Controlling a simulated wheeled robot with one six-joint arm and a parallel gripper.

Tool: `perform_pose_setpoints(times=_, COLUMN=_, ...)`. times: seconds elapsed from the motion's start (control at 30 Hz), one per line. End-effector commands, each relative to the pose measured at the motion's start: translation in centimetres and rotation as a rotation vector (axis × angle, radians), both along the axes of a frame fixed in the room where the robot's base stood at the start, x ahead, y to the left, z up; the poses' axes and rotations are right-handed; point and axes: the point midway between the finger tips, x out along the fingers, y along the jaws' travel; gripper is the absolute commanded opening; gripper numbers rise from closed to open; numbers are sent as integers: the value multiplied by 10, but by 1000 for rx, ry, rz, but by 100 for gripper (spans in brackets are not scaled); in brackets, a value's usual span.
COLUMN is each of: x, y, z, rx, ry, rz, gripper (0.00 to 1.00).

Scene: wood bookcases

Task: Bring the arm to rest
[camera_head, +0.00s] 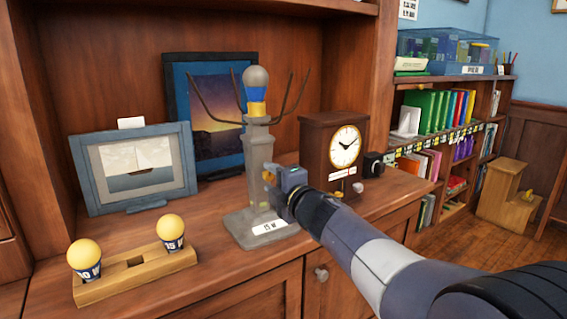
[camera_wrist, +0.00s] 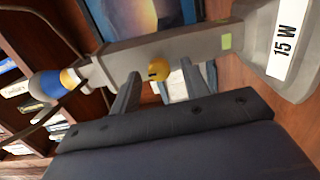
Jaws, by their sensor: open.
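My gripper (camera_head: 282,180) is at the end of my arm, in front of the grey lamp post (camera_head: 258,150). In the wrist view my gripper (camera_wrist: 162,82) has its two fingers apart, with a round yellow knob (camera_wrist: 159,70) on the lamp post showing between them. I cannot tell whether the fingers touch the post. Nothing is held. The lamp's base (camera_head: 240,228) carries a "15 W" label, which also shows in the wrist view (camera_wrist: 287,38). A grey-topped bulb with a blue band (camera_head: 256,82) sits upright on top of the lamp, among thin dark prongs.
A wooden holder (camera_head: 135,280) with two yellow bulbs and an empty middle slot stands at left front. Framed pictures (camera_head: 135,168) stand behind. A clock (camera_head: 333,145) is close to my gripper's right. A bookshelf (camera_head: 450,135) and wooden step stool (camera_head: 500,190) stand farther right.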

Motion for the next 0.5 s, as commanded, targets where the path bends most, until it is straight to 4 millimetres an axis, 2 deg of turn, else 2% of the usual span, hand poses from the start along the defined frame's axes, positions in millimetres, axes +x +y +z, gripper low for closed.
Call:
perform_pose_setpoints(times=0.17, x=8, y=6, z=0, rx=0, ry=0, rz=1, gripper=44)
perform_pose_setpoints(times=0.5, x=7, y=5, z=0, rx=11, ry=7, rz=1, gripper=44)
